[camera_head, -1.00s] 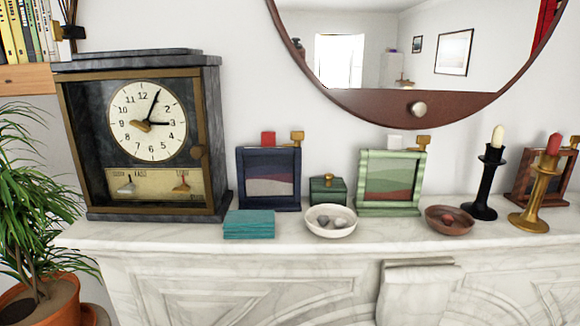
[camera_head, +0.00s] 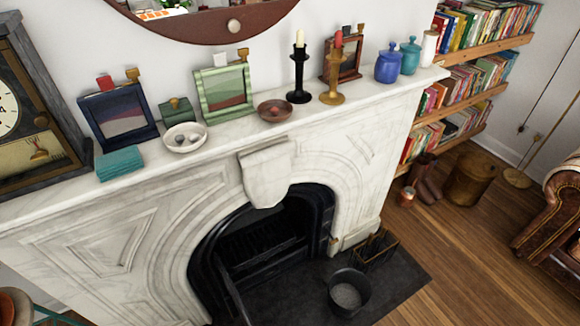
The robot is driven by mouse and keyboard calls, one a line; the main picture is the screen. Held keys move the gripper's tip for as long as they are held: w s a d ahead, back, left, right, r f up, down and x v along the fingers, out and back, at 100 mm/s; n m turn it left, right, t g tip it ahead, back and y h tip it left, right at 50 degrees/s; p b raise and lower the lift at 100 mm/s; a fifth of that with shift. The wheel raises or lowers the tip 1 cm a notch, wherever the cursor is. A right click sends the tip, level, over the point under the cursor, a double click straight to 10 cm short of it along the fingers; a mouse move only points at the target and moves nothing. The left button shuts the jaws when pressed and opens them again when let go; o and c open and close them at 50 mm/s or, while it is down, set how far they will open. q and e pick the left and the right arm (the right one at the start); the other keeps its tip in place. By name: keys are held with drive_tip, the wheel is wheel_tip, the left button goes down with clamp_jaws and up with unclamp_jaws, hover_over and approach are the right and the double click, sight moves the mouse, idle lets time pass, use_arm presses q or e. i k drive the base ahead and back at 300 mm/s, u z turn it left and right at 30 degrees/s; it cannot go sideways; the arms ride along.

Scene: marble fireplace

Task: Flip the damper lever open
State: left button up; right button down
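The marble fireplace (camera_head: 95,235) runs across the head view, with a dark arched firebox opening (camera_head: 262,240) below its mantel. A black grate shows dimly inside. I cannot make out a damper lever; the upper inside of the firebox is hidden behind the arch and in shadow. Neither of my grippers is in view.
The mantel holds a clock (camera_head: 30,110), picture frames, bowls, candlesticks and jars (camera_head: 390,65). A dark hearth slab (camera_head: 400,285) bears a black bucket (camera_head: 349,292) and a small wire basket (camera_head: 374,248). Bookshelves (camera_head: 470,60), a leather armchair (camera_head: 553,215) and open wooden floor lie right.

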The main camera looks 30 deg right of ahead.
sight(330, 234)
drive_tip(key=u, duration=1.65)
drive_tip(key=k, duration=0.75)
drive_tip(key=z, duration=1.35)
